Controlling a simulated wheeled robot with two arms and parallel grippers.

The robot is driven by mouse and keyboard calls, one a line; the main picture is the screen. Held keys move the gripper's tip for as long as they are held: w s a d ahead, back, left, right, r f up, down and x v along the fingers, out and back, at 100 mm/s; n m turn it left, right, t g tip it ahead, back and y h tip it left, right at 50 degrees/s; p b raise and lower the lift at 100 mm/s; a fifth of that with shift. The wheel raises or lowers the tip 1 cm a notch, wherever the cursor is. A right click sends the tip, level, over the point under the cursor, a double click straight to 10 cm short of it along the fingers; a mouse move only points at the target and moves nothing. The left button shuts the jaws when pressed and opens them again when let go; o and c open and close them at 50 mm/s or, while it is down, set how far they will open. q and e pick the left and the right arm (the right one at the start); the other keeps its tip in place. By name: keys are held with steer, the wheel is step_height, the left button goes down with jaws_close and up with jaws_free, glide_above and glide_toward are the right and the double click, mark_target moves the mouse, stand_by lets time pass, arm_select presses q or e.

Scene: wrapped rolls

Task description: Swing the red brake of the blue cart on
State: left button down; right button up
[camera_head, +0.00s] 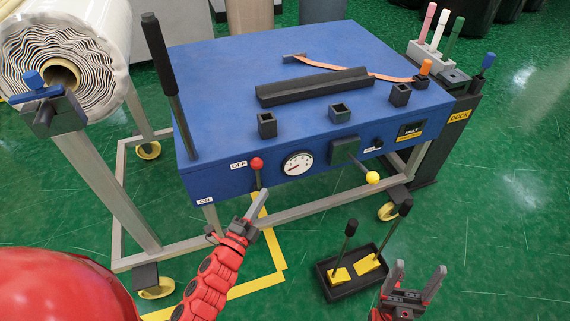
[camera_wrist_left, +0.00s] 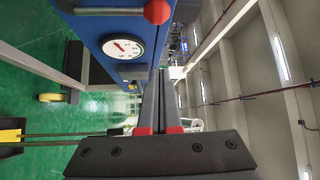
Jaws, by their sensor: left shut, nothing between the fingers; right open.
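The blue cart (camera_head: 235,70) stands in the middle of the head view. Its red brake knob (camera_head: 257,163) tops a thin lever on the front panel, upright beside the OFF label (camera_head: 238,165). The ON label (camera_head: 205,201) is lower and to the left. My left gripper (camera_head: 263,193) is shut and empty, its tips just below the knob near the lever; contact cannot be told. In the left wrist view the knob (camera_wrist_left: 157,11) shows beyond the shut fingers (camera_wrist_left: 159,85). My right gripper (camera_head: 421,278) is open and empty at the lower right.
A gauge (camera_head: 298,163) and a yellow-knobbed lever (camera_head: 372,178) lie right of the brake. A tall black handle (camera_head: 160,55) rises at the cart's left corner. A black tray (camera_head: 350,287) with pedals is on the floor. A wrapped roll (camera_head: 65,45) is at the left.

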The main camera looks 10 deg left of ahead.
mark_target(258, 175)
arm_select(q)
steer(key=x, duration=1)
steer(key=a, duration=0.4)
steer(key=shift+s+f, duration=0.25)
steer(key=shift+f, duration=0.1)
steer(key=shift+s+a+t+b, duration=0.3)
steer(key=shift+a+b, duration=0.1)
steer(key=shift+b, duration=0.15)
